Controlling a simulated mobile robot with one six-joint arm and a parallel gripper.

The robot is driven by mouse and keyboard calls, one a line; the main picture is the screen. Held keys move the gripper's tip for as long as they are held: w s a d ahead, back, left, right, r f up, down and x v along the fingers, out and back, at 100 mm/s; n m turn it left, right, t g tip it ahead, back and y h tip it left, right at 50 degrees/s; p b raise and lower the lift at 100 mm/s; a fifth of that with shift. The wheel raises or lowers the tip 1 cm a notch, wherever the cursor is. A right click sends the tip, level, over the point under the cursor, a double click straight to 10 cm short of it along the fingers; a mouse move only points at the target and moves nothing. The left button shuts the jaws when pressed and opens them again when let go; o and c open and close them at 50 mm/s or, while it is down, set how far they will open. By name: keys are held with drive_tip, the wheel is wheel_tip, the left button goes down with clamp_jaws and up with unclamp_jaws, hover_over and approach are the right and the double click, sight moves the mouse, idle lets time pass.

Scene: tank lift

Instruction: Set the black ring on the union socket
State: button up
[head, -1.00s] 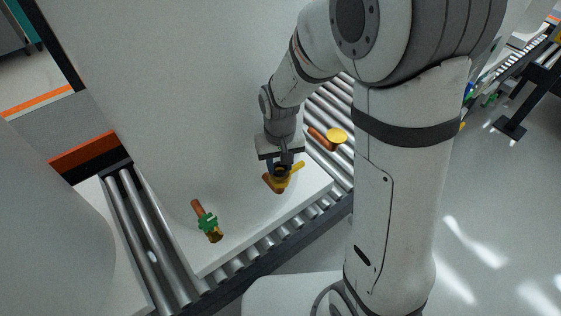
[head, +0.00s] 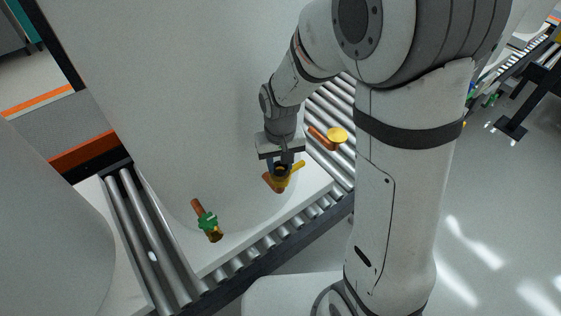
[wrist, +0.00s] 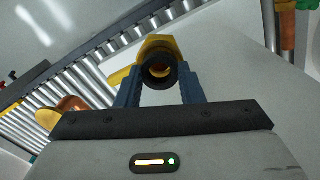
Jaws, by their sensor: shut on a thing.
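My gripper (head: 280,166) points down at the white board in the head view. In the wrist view its two blue fingers (wrist: 160,88) are shut on the black ring (wrist: 146,76), holding it between their tips. The ring lies in line with the brass union socket (wrist: 157,42) behind it, and yellow metal shows through the ring's hole. In the head view the yellow and copper fitting (head: 282,184) sits right below the gripper. Whether ring and socket touch cannot be told.
A copper pipe with a green valve (head: 207,220) stands on the board at the left. A copper pipe with a yellow disc (head: 336,135) stands at the right. The large white tank (head: 180,90) rises behind. Conveyor rollers (head: 262,251) run along the front.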

drive_tip(key=shift+f+b, duration=0.4)
drive_tip(key=shift+f, duration=0.05)
drive_tip(key=o, duration=1)
drive_tip(key=shift+o, duration=0.2)
wheel_tip(320, 180, up, 8)
drive_tip(key=shift+b, duration=0.35)
drive_tip(key=shift+f, duration=0.1)
